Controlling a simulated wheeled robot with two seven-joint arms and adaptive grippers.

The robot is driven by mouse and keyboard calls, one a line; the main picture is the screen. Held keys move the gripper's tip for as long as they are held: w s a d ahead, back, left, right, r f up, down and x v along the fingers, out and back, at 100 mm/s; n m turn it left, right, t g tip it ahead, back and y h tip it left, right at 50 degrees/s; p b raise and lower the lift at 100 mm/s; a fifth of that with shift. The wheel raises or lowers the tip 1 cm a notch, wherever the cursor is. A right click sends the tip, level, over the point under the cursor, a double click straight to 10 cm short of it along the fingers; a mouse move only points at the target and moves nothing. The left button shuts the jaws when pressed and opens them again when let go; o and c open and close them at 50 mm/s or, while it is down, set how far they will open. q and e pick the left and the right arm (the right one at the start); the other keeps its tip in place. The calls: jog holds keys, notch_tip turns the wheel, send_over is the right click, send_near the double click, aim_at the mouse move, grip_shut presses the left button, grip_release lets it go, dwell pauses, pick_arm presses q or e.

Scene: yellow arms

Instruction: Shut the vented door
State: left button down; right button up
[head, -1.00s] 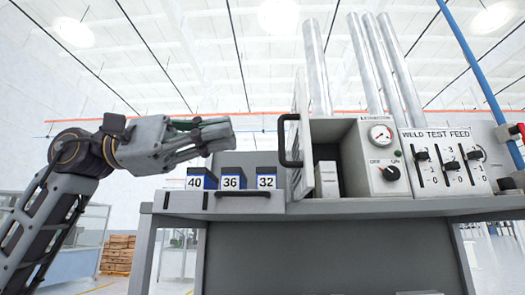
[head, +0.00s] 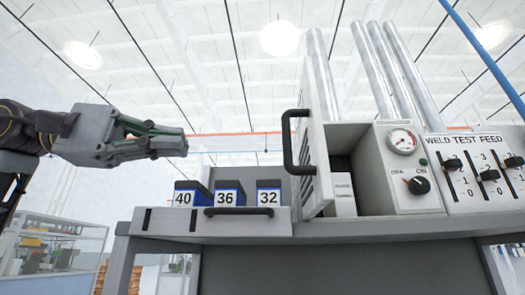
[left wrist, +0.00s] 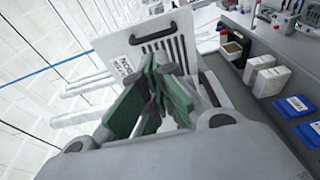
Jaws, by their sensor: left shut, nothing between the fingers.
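The vented door (head: 317,165) stands open on the left side of the grey cabinet, swung out towards me, with a black handle (head: 290,143) on its face. In the left wrist view the door (left wrist: 130,55) shows its dark slots and handle beyond the fingers. My left gripper (head: 183,142) is shut and empty, in the air to the left of the door and apart from it. It also shows in the left wrist view (left wrist: 158,75). Part of the cabinet opening shows behind the door, with a white box (head: 341,194) inside. My right gripper is not in view.
Blue-and-white boxes marked 40 (head: 187,197), 36 (head: 228,195) and 32 (head: 268,194) stand on the bench left of the door. A drawer handle (head: 239,211) is on the bench front. A control panel (head: 400,175) with gauge and knob is right of the opening.

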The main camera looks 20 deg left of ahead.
pick_arm(q)
jog(key=p+x, duration=0.3)
jog(key=x, duration=1.1)
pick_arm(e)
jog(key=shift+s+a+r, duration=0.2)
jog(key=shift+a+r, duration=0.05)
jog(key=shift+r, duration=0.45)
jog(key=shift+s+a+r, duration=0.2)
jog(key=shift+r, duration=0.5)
pick_arm(q)
jog(key=shift+d, duration=0.15)
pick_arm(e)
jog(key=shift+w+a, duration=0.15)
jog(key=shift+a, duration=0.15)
